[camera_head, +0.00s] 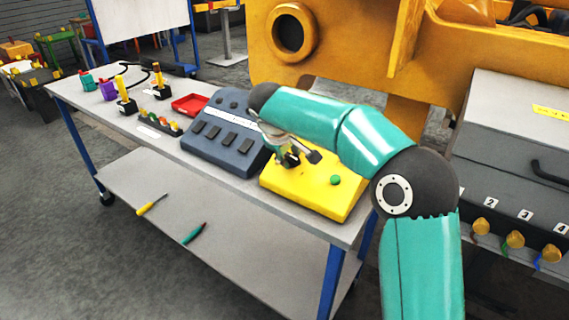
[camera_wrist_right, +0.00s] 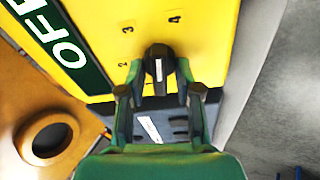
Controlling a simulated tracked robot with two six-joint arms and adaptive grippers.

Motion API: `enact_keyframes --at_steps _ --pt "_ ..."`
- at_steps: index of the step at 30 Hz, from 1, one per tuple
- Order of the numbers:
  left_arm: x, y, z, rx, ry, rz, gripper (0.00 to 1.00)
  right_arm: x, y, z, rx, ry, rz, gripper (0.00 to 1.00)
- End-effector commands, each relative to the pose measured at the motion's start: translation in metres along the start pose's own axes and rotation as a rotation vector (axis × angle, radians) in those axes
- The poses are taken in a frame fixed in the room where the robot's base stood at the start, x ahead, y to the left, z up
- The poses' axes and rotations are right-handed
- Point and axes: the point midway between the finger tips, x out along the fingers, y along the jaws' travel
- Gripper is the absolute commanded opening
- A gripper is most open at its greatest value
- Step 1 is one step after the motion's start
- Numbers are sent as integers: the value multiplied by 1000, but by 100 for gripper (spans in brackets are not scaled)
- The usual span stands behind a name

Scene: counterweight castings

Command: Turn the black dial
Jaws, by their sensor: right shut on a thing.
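The black dial (camera_wrist_right: 160,62) is on the face of a yellow box (camera_head: 337,202), which stands on the grey bench. In the right wrist view the dial has a pale line on it, running roughly up and down the picture, with printed numbers around it. My right gripper (camera_wrist_right: 160,92) has its two fingers on either side of the dial and is shut on it. In the head view the right gripper (camera_head: 294,157) is low over the box and my arm partly hides it, so the dial is hard to make out there. My left gripper is not in view.
A green button (camera_head: 335,180) is on the yellow box. A blue-grey box with black switches (camera_head: 223,133) stands to its left, then a red tray (camera_head: 190,104) and small fixtures. A large yellow casting (camera_head: 340,45) is behind; a grey cabinet (camera_head: 520,125) is at right.

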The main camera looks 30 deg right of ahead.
Motion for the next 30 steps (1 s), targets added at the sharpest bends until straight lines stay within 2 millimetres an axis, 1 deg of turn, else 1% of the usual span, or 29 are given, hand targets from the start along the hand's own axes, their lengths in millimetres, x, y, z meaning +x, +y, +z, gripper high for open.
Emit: enact_keyframes --at_steps 1,6,12,21,30 --pt "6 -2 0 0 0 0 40 6 -3 5 41 -18 0 0" --pt "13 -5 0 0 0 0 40 5 -4 5 173 -20 15 0" --pt "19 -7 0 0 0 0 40 5 -3 5 285 -21 28 0" --pt "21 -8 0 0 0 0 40 4 -4 4 357 -23 35 0" --pt "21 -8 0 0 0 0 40 4 -4 4 361 -23 34 0"
